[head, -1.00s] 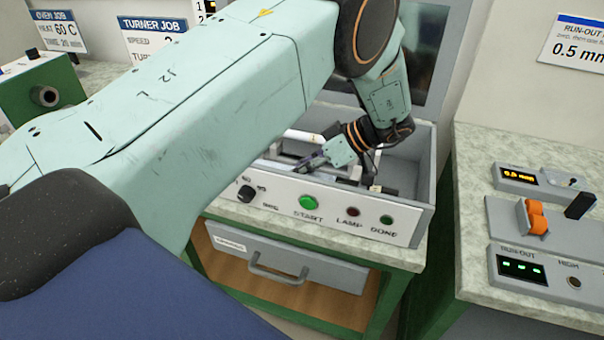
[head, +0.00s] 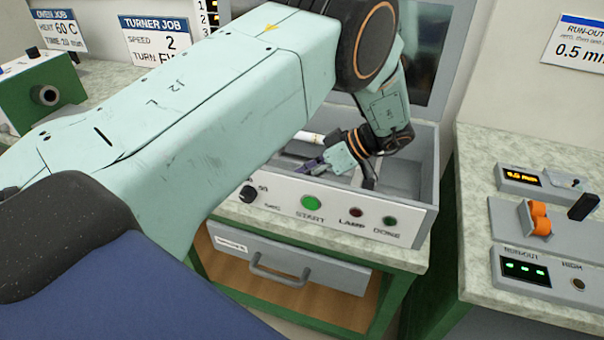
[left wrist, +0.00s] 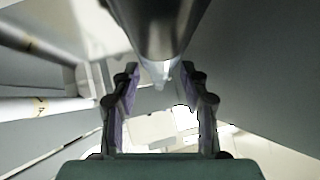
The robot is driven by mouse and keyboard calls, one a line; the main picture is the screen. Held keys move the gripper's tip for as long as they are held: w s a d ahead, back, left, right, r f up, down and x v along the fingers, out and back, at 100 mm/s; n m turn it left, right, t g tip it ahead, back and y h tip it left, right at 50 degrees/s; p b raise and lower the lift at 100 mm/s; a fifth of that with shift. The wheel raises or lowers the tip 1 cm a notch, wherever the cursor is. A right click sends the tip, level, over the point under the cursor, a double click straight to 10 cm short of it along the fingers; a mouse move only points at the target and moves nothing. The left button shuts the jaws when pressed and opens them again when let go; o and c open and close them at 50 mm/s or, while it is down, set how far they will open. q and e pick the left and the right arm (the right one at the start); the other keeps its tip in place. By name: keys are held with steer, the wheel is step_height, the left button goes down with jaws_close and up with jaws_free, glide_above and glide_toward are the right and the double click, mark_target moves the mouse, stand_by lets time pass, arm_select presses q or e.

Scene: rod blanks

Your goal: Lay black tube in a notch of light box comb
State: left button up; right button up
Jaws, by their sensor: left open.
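The light box (head: 425,165) is a grey open box with a START button on its front. My left gripper (head: 309,166) reaches into it, its fingers low behind the front panel. In the left wrist view my left gripper (left wrist: 160,82) has its fingers apart. A dark, shiny round-bodied thing (left wrist: 160,25), apparently the black tube, runs in from the top towards the gap between the fingertips. I cannot tell whether it touches the fingers or rests in a notch. The comb is mostly hidden by my arm and the front panel. My right gripper is not in view.
A pale rod (head: 312,137) lies in the box behind my gripper. Two pale banded rods show at the left wrist view's left, the lower one (left wrist: 45,108) nearer. The box walls stand close around the gripper. A run-out gauge (head: 525,265) sits on the right bench.

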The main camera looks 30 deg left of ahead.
arm_select(q)
steer(key=shift+w+d+r, duration=0.1)
steer(key=shift+d+r, duration=0.05)
steer(key=shift+r, duration=0.2)
steer(key=v, duration=1.1)
steer(key=shift+d+p, duration=0.15)
steer(key=shift+p, duration=0.15)
steer(key=shift+r, duration=0.1)
